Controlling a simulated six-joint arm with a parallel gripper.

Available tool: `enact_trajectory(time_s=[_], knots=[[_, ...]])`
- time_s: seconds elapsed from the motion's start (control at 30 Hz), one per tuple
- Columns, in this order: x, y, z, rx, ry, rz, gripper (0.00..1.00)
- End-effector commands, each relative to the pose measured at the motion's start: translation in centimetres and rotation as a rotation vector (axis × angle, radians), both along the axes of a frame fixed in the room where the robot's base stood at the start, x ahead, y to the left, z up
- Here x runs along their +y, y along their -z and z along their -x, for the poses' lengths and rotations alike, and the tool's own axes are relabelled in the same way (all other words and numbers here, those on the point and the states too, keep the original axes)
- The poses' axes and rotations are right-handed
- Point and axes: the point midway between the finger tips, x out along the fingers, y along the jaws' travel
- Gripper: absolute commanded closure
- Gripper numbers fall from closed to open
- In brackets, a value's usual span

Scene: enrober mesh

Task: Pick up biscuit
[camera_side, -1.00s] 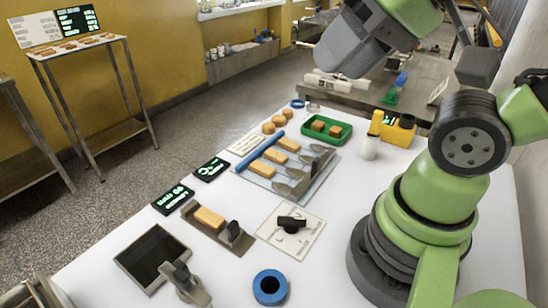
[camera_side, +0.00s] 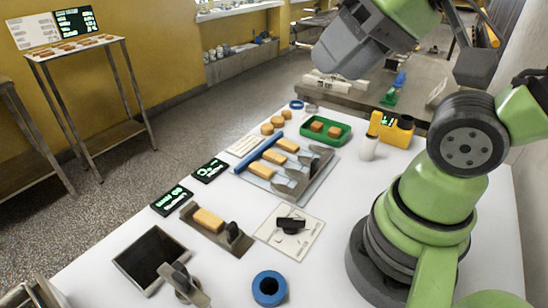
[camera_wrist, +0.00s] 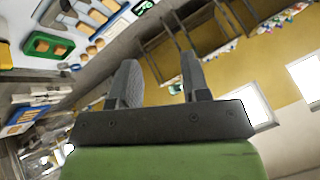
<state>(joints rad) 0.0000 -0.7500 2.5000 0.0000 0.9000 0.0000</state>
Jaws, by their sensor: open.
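One rectangular golden biscuit (camera_side: 208,220) lies on a brown holder with a dark knob, at the front left of the table in the side view. More rectangular biscuits (camera_side: 274,157) lie on a metal plate beside a blue bar. Two brownish pieces sit in a green tray (camera_side: 343,140), and three round biscuits (camera_side: 267,129) lie left of it. My gripper (camera_wrist: 158,75) is open and empty in the wrist view, high above and away from the biscuits. In the side view only its grey body shows at the top, and its fingertips cannot be made out.
A square dark opening (camera_side: 150,258) with a lever stands at the table's front left. A blue ring (camera_side: 269,288), a white plate with a black knob (camera_side: 290,231), a white bottle (camera_side: 369,147) and a yellow device (camera_side: 391,128) stand on the table.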

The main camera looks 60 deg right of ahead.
Motion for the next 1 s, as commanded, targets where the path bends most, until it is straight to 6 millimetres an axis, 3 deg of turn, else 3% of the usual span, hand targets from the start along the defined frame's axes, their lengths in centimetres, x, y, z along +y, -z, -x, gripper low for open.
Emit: enact_trajectory(time_s=[0.23,0.3,0.33,0.67,0.77,1.0], knots=[[0.0,0.0,0.0,0.0,0.0,0.0,0.57],[0.0,0.0,0.0,0.0,0.0,0.0,0.41],[0.0,0.0,0.0,0.0,0.0,0.0,0.4],[-0.2,0.0,-0.6,0.012,0.0,0.011,0.4],[-0.8,0.1,-2.2,0.041,-0.005,0.043,0.4],[-4.2,2.5,-9.3,0.167,-0.045,0.159,0.4]])
